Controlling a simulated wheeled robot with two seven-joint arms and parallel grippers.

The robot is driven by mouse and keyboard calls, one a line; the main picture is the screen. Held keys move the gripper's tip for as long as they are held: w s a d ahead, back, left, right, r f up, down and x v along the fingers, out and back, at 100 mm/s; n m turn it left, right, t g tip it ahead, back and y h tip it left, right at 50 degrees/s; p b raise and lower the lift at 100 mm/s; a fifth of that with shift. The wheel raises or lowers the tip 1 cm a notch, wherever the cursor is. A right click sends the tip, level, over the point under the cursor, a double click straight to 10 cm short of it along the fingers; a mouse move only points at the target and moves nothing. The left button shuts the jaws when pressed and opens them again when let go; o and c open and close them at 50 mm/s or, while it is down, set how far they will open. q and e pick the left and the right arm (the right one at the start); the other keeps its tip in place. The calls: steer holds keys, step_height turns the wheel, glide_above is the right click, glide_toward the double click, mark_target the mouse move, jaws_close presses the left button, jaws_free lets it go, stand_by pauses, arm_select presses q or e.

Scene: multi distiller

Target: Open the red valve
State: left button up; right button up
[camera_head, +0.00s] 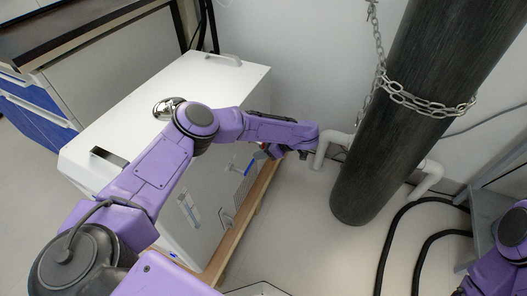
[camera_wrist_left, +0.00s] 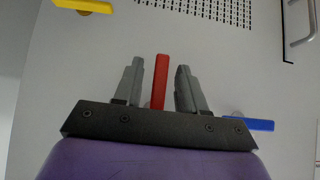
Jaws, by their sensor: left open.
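The red valve (camera_wrist_left: 160,82) shows in the left wrist view as a straight red handle on the pale panel of a white cabinet. It stands between the two grey fingers of my left gripper (camera_wrist_left: 159,68). The fingers are open, with a gap on either side of the handle. I cannot tell how deep the handle sits between them. In the head view my left gripper (camera_head: 270,151) is at the cabinet's side, partly hidden by my purple forearm. My right arm shows only at the lower right edge, and its gripper is out of view.
A yellow handle (camera_wrist_left: 84,5) and a blue handle (camera_wrist_left: 248,124) are on the same panel, with vent slots above. The white cabinet (camera_head: 130,125) stands left of a dark chained cylinder (camera_head: 385,140). Black hoses (camera_head: 412,226) lie on the floor at right.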

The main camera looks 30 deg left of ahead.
arm_select(q)
steer(key=shift+c, duration=0.3)
jaws_close()
